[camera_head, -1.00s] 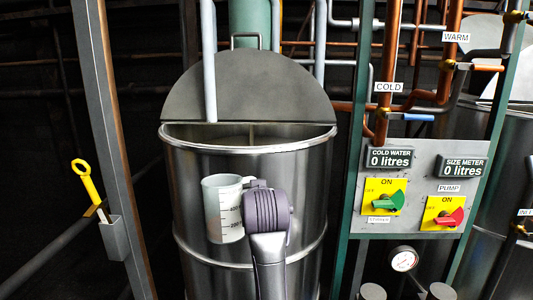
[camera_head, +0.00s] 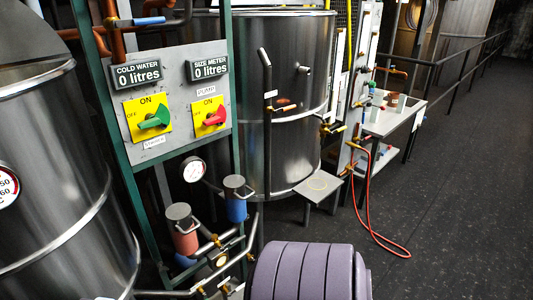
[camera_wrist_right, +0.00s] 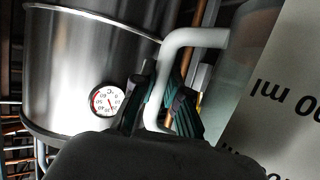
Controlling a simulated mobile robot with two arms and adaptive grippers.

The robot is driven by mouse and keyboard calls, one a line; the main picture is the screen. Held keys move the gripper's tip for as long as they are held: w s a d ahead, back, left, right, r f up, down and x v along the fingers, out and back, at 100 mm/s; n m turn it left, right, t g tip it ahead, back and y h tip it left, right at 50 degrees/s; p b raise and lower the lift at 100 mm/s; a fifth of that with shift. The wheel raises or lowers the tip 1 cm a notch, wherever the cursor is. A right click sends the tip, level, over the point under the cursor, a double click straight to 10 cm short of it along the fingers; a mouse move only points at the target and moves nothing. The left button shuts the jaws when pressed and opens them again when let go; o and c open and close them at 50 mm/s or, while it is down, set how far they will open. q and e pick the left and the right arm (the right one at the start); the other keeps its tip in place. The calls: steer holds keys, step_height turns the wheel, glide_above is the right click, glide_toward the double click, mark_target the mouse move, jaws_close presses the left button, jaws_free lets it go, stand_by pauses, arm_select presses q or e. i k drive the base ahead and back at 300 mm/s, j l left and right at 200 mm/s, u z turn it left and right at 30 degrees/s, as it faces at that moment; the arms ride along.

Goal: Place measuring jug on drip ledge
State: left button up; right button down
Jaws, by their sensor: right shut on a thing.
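The measuring jug (camera_wrist_right: 285,60) fills the right side of the right wrist view, close up, with dark volume markings that read upside down. Its pale handle runs down between the dark fingers of my right gripper (camera_wrist_right: 158,102), which is shut on it. In the head view only a purple part of my right arm shows at the bottom; the jug and gripper cannot be made out there. A small grey square plate with a ring mark (camera_head: 318,187), seemingly the drip ledge, stands low before the middle tank. It looks empty. My left gripper is not in view.
A control panel (camera_head: 170,100) with a green and a red switch stands left of the middle tank (camera_head: 290,110). Pipes and two small capped canisters sit below it. A red hose (camera_head: 372,220) hangs to the floor at right. Open dark floor (camera_head: 450,200) lies to the right.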

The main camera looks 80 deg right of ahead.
mark_target(321, 184)
steer(key=l+z, duration=0.55)
steer(key=z, duration=0.2)
steer(key=i+l+z, duration=0.15)
steer(key=z, duration=0.25)
steer(key=i+l+z, duration=0.1)
steer(key=l+z, duration=0.3)
steer(key=i+l+z, duration=0.1)
steer(key=i+l, duration=0.35)
steer(key=i+l+z, duration=0.1)
steer(key=i+l, duration=0.35)
steer(key=l, duration=0.2)
